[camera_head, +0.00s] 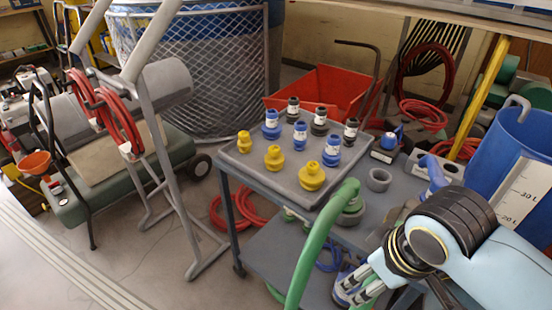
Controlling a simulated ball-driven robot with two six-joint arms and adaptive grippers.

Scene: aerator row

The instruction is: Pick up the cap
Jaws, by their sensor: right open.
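A grey tray (235,156) on the cart holds several small fittings. In it are yellow fittings, such as a front right one (312,178), blue ones, such as a right one (331,154), and black ones, such as a back one (319,124). Some have white labels. I cannot tell which piece is the cap. My right gripper (352,288) is low at the front right, below and in front of the tray, apart from the fittings. It is open and looks empty; its fingertips are partly cluttered against the cart's lower shelf. My left gripper is not in view.
A green hose (318,240) rises at the cart's front, between the tray and my right arm. A grey ring (378,180) and a blue-topped fitting (391,141) stand right of the tray. A blue barrel (510,150) stands at right, a red bin (325,92) behind.

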